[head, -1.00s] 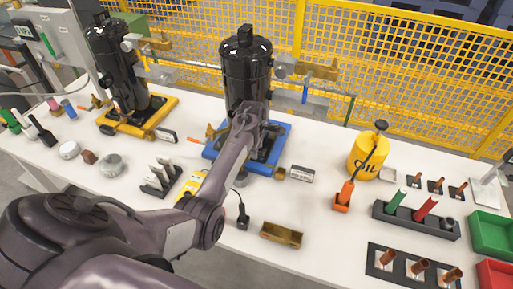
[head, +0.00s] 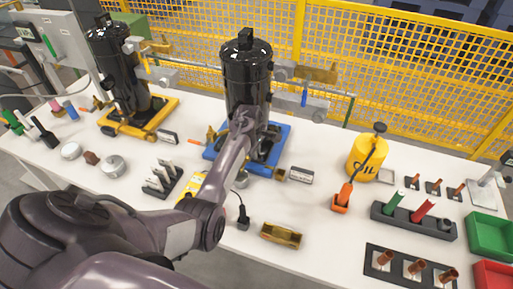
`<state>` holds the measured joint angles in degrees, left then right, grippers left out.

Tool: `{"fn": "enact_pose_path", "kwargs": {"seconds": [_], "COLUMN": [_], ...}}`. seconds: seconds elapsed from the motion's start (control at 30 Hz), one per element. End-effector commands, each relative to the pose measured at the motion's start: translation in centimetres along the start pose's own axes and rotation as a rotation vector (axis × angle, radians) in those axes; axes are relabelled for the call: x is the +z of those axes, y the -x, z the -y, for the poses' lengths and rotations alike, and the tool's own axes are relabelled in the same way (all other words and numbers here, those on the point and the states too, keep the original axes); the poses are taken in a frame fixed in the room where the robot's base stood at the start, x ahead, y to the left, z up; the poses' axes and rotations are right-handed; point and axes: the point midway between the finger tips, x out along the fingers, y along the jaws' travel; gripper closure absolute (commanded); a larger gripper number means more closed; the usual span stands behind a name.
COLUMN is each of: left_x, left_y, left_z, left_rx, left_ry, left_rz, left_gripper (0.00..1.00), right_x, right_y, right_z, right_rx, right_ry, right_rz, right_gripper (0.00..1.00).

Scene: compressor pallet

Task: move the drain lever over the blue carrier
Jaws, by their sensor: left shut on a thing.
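The blue carrier (head: 287,133) is on the table and bears a tall black compressor (head: 246,85). A brass fitting (head: 211,135) shows at the carrier's left edge, beside my arm; I cannot tell whether it is part of the drain lever. My left gripper (head: 243,121) reaches in low at the compressor's front, over the blue carrier. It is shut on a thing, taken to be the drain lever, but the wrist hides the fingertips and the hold. My right gripper is not in view.
A yellow carrier (head: 163,114) with a second black compressor stands at left. A brass tray (head: 281,236), a yellow oil can (head: 366,158) and a dark holder with green and red grips (head: 413,221) lie to the right. A yellow mesh fence stands behind.

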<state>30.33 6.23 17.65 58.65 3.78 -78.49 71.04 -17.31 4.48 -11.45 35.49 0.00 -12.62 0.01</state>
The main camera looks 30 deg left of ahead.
Motion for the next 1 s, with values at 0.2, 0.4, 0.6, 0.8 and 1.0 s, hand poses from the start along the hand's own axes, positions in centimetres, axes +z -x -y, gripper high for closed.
{"fn": "enact_pose_path", "kwargs": {"seconds": [0.2,0.4,0.6,0.8,1.0], "left_x": [-0.2,-0.5,-0.7,-0.8,-0.8], "left_y": [0.6,0.6,0.6,0.5,0.5], "left_z": [0.6,1.1,1.4,1.6,1.7], "left_rx": [0.000,0.001,0.001,0.002,0.003], "left_ry": [-0.170,-0.317,-0.427,-0.490,-0.514], "left_rz": [0.035,0.063,0.085,0.097,0.101], "left_gripper": [1.00,1.00,1.00,1.00,1.00], "right_x": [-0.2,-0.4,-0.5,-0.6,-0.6], "right_y": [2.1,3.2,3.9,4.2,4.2], "right_z": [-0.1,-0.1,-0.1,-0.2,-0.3], "right_rx": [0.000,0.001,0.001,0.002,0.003], "right_ry": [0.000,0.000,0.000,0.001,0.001], "right_rz": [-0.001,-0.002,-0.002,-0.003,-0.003], "right_gripper": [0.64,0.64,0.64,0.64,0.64]}}
